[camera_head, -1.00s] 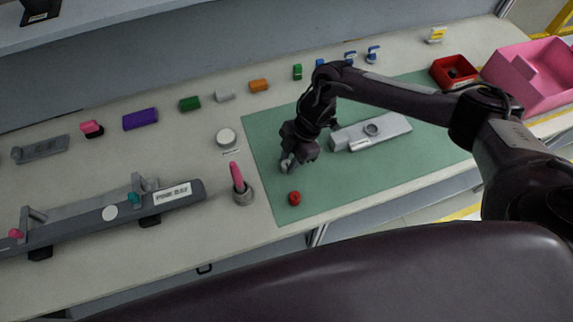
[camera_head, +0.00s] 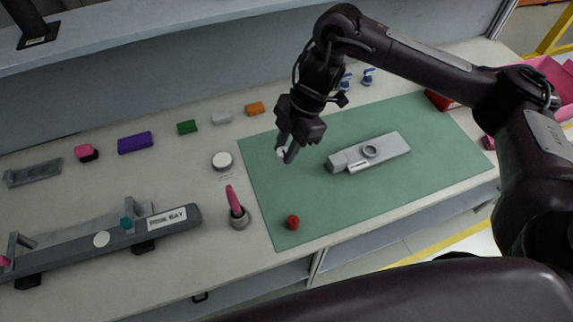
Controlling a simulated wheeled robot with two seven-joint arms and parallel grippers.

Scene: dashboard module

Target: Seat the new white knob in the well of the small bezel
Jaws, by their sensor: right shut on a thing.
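My right gripper (camera_head: 286,156) is shut on a small white knob (camera_head: 281,153), partly hidden between the fingers. It is over the left part of the green mat (camera_head: 330,205), pointing down; its exact height is hard to tell. The small bezel (camera_head: 392,146) is a light grey block lying on the mat to the right of the gripper. Its round well (camera_head: 370,151) is a raised grey ring with a dark centre and looks empty. A red knob (camera_head: 293,222) sits on the mat's front left. My left gripper is not in view.
A white round disc (camera_head: 222,161) and a grey cup with a pink tool (camera_head: 238,215) stand left of the mat. A long grey rack (camera_head: 180,219) lies farther left. Several coloured blocks line the back. The mat between gripper and bezel is clear.

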